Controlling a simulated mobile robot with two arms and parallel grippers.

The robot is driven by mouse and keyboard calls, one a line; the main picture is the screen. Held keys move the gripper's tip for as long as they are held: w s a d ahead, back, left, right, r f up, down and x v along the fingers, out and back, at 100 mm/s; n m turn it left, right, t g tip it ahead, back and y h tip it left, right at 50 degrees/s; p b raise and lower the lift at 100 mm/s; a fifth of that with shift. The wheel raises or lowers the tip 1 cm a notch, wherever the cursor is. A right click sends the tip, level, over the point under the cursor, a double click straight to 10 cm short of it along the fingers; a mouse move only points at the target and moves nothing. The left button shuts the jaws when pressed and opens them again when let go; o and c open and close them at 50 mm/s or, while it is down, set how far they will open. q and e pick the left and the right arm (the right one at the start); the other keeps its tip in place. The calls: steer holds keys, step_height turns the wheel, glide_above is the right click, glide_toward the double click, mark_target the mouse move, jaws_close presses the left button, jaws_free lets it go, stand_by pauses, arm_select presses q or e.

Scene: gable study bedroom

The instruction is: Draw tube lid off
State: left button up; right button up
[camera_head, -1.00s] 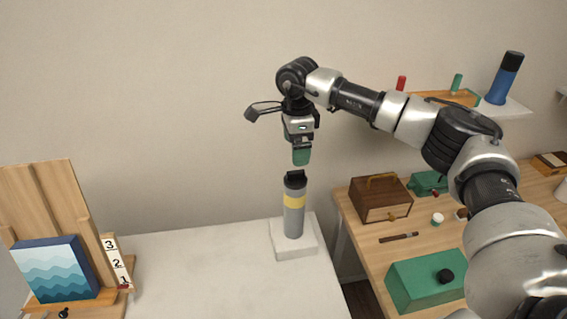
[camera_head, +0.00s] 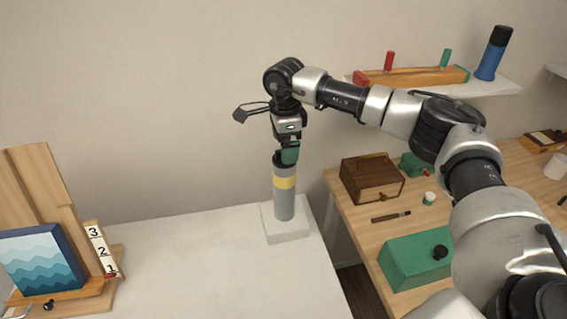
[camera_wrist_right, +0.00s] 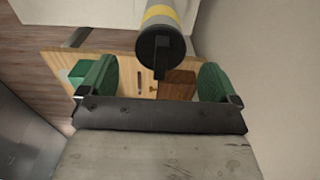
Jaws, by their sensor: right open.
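The grey tube (camera_head: 284,203) with a yellow band stands upright in a white block on the pale table. Its black lid (camera_head: 281,158) is on top, partly hidden by my right gripper in the head view. I see no contact. My left gripper is not in view.
The white block (camera_head: 287,230) sits near the pale table's back right corner. A picture stand (camera_head: 62,290) is at the left. A wooden desk at the right holds a brown box (camera_head: 371,184) and a green box (camera_head: 412,262). A shelf holds a blue bottle (camera_head: 493,60).

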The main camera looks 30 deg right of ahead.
step_height(320, 180, down, 3)
steer(key=shift+w+b, duration=0.1)
steer(key=shift+b, duration=0.55)
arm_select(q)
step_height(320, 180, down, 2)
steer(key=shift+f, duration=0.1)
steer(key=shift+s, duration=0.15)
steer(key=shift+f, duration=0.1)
arm_select(e)
steer(key=shift+c, duration=0.4)
steer(key=c, duration=1.2)
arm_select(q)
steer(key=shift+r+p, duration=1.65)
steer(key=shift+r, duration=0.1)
arm_select(e)
steer(key=shift+o, duration=0.2)
steer(key=shift+r, duration=3.05)
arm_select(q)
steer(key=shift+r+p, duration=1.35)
arm_select(e)
steer(key=shift+r, duration=2.25)
